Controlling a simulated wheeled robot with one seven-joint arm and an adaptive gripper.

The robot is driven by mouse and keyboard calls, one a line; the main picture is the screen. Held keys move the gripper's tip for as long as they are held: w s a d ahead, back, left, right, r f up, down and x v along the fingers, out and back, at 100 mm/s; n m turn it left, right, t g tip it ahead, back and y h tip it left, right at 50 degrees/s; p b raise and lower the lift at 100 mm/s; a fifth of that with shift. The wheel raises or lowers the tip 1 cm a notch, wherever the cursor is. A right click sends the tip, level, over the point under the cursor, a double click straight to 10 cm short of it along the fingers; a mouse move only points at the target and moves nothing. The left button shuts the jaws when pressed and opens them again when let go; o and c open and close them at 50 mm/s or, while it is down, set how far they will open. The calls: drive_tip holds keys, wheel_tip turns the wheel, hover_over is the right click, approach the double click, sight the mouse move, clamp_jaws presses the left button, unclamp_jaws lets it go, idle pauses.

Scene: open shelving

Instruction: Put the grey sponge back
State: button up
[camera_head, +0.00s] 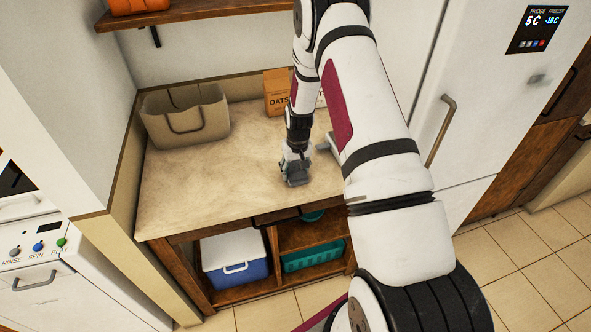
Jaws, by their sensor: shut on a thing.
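My gripper (296,163) points down over the right part of the counter (205,185). It is shut on the grey sponge (298,180), a small grey block showing at the fingertips. The sponge is at or just above the counter top, near its front edge; I cannot tell whether it touches. My arm hides the counter's right end and part of what stands behind.
A beige bag (215,120) stands at the back left of the counter. An orange oats box (276,88) stands at the back. Below are a blue-and-white cooler (236,258) and a teal basket (312,256). A fridge (478,80) stands right. The counter's left-middle is clear.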

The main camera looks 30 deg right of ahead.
drive_tip(key=o, duration=1.1)
wheel_tip(320, 180, up, 12)
drive_tip(key=s+b, duration=0.1)
drive_tip(key=s, duration=0.1)
wheel_tip(320, 180, up, 14)
drive_tip(key=t, duration=0.1)
hover_over(297, 176)
drive_tip(key=s+a, duration=0.3)
drive_tip(key=a, duration=0.3)
drive_tip(key=s+a+r+n+t, duration=0.2)
drive_tip(key=s+a+r, duration=0.8)
drive_tip(key=s+r, duration=0.35)
drive_tip(key=shift+n+t, duration=0.4)
drive_tip(key=shift+n, duration=0.2)
drive_tip(key=s+a, duration=0.1)
drive_tip(key=s, duration=0.2)
drive_tip(key=s+a+r, duration=0.1)
drive_tip(key=s, duration=0.3)
drive_tip(key=s+a, duration=0.1)
drive_tip(key=s, duration=0.3)
drive_tip(key=shift+s+a+r, duration=0.15)
drive_tip(key=shift+s+r, duration=0.1)
drive_tip(key=shift+r, duration=0.1)
